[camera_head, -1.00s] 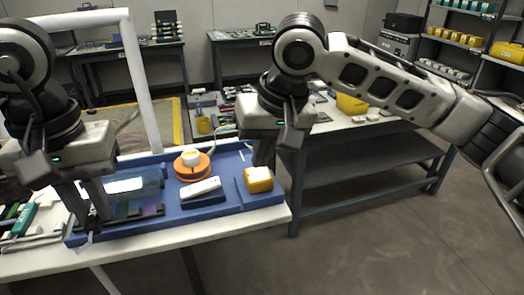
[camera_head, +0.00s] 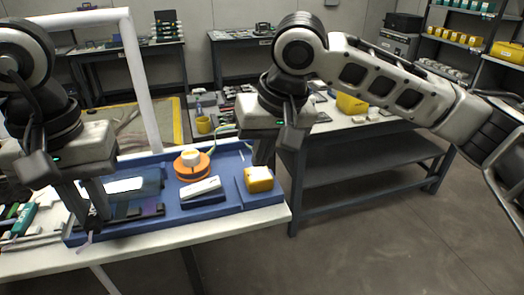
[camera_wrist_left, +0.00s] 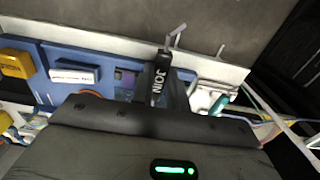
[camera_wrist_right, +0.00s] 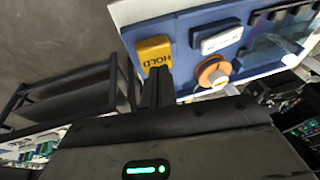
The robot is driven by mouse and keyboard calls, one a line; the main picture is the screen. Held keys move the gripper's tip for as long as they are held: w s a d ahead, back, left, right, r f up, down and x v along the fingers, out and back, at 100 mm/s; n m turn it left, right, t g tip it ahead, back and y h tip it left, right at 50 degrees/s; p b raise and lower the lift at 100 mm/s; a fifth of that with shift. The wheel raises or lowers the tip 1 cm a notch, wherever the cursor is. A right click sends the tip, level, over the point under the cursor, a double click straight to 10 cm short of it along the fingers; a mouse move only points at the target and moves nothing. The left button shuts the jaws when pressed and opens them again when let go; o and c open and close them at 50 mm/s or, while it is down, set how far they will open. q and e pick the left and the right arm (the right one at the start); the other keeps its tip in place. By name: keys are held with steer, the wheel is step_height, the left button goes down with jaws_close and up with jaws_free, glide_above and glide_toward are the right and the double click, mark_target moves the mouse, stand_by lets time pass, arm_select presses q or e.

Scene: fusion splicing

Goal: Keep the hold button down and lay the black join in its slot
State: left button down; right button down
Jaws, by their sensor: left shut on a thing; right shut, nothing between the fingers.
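My left gripper (camera_head: 92,222) is shut on the black join (camera_wrist_left: 160,82), which carries the word JOIN in the left wrist view. A thin pale strand (camera_wrist_left: 176,36) sticks out of the join's end. The gripper holds it at the front left edge of the blue tray (camera_head: 215,212). Black fittings (camera_head: 145,210) lie along the tray's front left; I cannot tell which is the slot. My right gripper (camera_wrist_right: 157,75) is shut and empty, with its tips at the yellow HOLD button (camera_wrist_right: 153,52). The button also shows in the head view (camera_head: 258,180). I cannot tell whether it is pressed down.
A white device (camera_head: 200,188) and an orange spool (camera_head: 191,166) with a white top sit on the tray between my grippers. A teal tool (camera_head: 23,220) lies left of the tray. A white table (camera_head: 190,238) edge runs along the front.

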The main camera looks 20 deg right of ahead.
mark_target(118, 198)
steer(key=shift+f, duration=0.15)
stand_by(0.5)
steer(key=shift+f, duration=1.75)
arm_select(q)
steer(key=shift+w+f, duration=0.6)
steer(key=shift+w, duration=0.9)
steer(key=shift+w+f, duration=0.55)
steer(key=shift+w, duration=0.95)
steer(key=shift+w+f, duration=0.6)
steer(key=shift+w, duration=0.9)
steer(key=shift+f, duration=0.1)
steer(key=shift+f, duration=0.85)
steer(key=shift+f, duration=0.75)
